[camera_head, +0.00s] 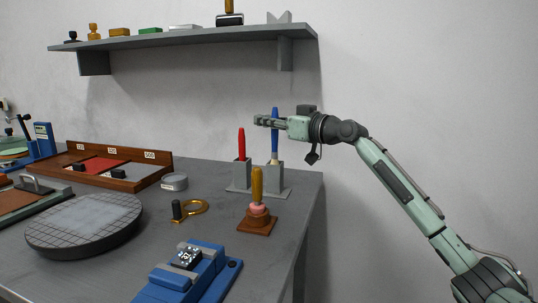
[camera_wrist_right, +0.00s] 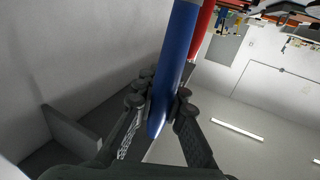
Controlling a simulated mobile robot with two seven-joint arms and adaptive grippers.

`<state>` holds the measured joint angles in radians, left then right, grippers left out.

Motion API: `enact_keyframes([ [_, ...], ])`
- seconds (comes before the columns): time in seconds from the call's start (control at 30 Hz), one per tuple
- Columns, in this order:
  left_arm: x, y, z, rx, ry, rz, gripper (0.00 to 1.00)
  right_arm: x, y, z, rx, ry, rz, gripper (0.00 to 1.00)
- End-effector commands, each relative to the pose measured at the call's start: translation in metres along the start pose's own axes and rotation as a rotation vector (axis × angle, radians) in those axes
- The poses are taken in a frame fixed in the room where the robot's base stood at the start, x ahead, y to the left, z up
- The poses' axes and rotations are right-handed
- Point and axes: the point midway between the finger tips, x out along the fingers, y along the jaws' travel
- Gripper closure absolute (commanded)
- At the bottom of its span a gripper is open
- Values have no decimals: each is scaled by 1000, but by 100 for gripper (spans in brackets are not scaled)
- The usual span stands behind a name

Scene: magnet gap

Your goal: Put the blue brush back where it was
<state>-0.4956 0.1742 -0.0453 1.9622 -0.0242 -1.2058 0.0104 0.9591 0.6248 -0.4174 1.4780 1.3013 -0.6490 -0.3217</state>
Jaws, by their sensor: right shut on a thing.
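The blue brush (camera_head: 275,147) is upright at the right block of the grey holder (camera_head: 272,181). My right gripper (camera_head: 268,121) is shut on its upper part, coming in from the right. In the right wrist view the blue brush (camera_wrist_right: 178,60) runs between the fingers of my right gripper (camera_wrist_right: 163,100), its tapered end showing between them. The brush's lower end meets the top of the block in the head view; I cannot tell how deep it sits. The red brush (camera_head: 241,144) stands in the left block. My left gripper is out of view.
A yellow-handled tool (camera_head: 257,185) stands on a brown base in front of the holder. A brass ring (camera_head: 193,208), a round grey plate (camera_head: 85,222) and a blue fixture (camera_head: 195,272) are on the table. A shelf (camera_head: 190,38) hangs above. The table's right edge is close to the holder.

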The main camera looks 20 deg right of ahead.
Motion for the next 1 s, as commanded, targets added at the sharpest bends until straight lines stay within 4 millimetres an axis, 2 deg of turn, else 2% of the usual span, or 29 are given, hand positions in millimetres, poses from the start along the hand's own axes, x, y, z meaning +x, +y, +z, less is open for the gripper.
enact_keyframes([
  [0.03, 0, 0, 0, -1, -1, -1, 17, 0, 0, 8, 1, -1, 0, 100],
  [0.27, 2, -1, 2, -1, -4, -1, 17, 0, 0, 26, 0, 0, 0, 100],
  [0.47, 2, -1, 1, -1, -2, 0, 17, 0, 1, 54, 0, 0, 0, 100],
  [0.87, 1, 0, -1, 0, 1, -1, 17, 0, 1, 58, -1, 3, 0, 100],
  [0.9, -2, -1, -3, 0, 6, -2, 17, 0, 1, 57, -1, 2, 0, 86],
  [1.0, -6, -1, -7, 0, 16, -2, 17, 0, 1, 57, -1, 2, 0, 73],
])
